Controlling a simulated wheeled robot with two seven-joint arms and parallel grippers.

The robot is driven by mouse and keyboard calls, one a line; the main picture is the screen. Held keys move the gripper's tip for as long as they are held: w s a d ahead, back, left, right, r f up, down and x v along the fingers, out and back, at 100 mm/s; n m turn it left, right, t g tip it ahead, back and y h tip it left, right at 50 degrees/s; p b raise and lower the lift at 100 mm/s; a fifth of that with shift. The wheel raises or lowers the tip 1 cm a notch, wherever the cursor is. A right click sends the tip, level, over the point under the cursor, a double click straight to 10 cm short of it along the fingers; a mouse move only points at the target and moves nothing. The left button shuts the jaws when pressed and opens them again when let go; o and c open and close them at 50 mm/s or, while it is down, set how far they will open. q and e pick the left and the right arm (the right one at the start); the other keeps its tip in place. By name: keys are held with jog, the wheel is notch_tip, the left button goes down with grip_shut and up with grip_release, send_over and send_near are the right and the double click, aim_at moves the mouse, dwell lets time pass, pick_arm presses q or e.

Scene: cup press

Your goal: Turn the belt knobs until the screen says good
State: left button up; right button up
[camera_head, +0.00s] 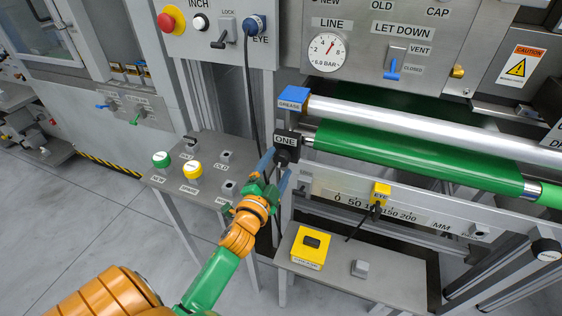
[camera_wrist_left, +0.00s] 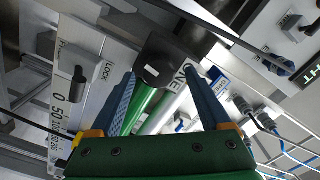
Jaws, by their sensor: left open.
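A black block labelled ONE (camera_head: 287,140) sits at the left end of the green belt roller (camera_head: 420,155); a dark knob-like part shows under its label. My left gripper (camera_head: 276,165) is open, its blue fingers at either side of this part. In the left wrist view the fingers (camera_wrist_left: 160,78) flank the dark block (camera_wrist_left: 166,58); I cannot tell whether they touch it. Another round knob (camera_head: 545,249) is at the far right. A dark screen (camera_wrist_left: 312,75) at the wrist view's right edge shows green letters ending in "HT"; the rest is cut off. My right gripper is not in view.
A blue GREASE block (camera_head: 308,101) sits just above the ONE block. A yellow EYE slider (camera_head: 381,193) with a cable is on the millimetre scale. A shelf holds a yellow box (camera_head: 310,247).

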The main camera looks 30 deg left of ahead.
pick_arm(q)
jog(key=shift+x, duration=1.2)
jog(key=shift+d, duration=0.1)
jog(key=shift+c, duration=0.3)
grip_shut()
jog(key=shift+n, duration=0.3)
jog(key=n+p, duration=0.1)
jog(key=n, duration=0.2)
jog(key=shift+n+p, duration=0.95)
jog(key=shift+n, duration=0.95)
